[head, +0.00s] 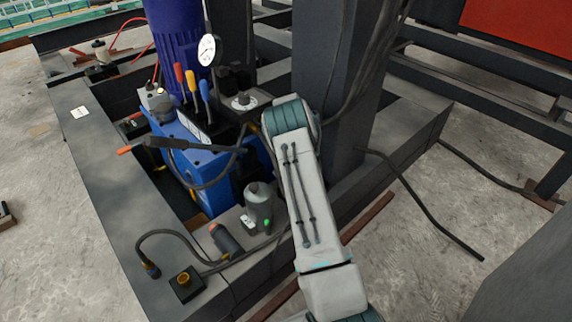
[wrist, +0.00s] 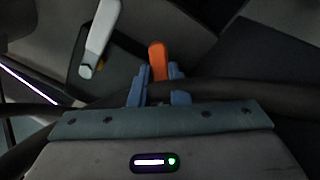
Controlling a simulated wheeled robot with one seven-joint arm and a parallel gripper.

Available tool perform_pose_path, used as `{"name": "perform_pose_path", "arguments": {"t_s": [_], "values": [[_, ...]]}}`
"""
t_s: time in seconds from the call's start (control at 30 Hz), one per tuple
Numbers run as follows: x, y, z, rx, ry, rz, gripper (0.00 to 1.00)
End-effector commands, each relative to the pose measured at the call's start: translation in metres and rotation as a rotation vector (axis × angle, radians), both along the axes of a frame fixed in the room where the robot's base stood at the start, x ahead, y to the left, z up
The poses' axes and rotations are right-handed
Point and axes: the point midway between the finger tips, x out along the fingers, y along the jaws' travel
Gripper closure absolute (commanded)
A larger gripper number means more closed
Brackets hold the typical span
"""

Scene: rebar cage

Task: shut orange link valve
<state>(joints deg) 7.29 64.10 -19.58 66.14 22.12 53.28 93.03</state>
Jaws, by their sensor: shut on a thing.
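In the wrist view, the orange valve handle (wrist: 157,58) stands between the two blue fingers of my gripper (wrist: 156,84). The fingers are shut on it, and its upper part sticks out beyond their tips. The valve body below the handle is hidden by the fingers and a dark hose. In the head view, my arm's upper end covers this place, so neither my gripper nor this handle can be made out there.
A white lever (wrist: 101,26) stands left of the orange handle. A dark hose (wrist: 245,96) crosses beside the fingers. In the head view, a blue power unit (head: 205,172) with coloured levers and a gauge (head: 208,50) stands left of my arm, and a dark column (head: 330,90) rises behind it.

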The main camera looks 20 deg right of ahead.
Motion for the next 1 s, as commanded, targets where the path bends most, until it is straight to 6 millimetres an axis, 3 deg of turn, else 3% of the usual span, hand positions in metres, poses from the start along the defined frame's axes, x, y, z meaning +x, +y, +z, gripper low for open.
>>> {"name": "perform_pose_path", "arguments": {"t_s": [0.37, 0.4, 0.47, 0.77, 0.87, 1.0], "values": [[0.001, 0.0, 0.0, 0.002, -0.002, -0.006, 1.0], [0.001, 0.0, 0.0, 0.002, -0.002, -0.006, 0.79], [0.001, 0.0, 0.0, 0.002, -0.002, -0.006, 0.62], [0.001, 0.0, 0.002, 0.0, -0.001, -0.004, 0.62], [0.001, 0.0, 0.01, -0.001, -0.003, -0.003, 0.62], [0.001, 0.0, 0.035, -0.001, -0.003, -0.003, 0.62]]}}
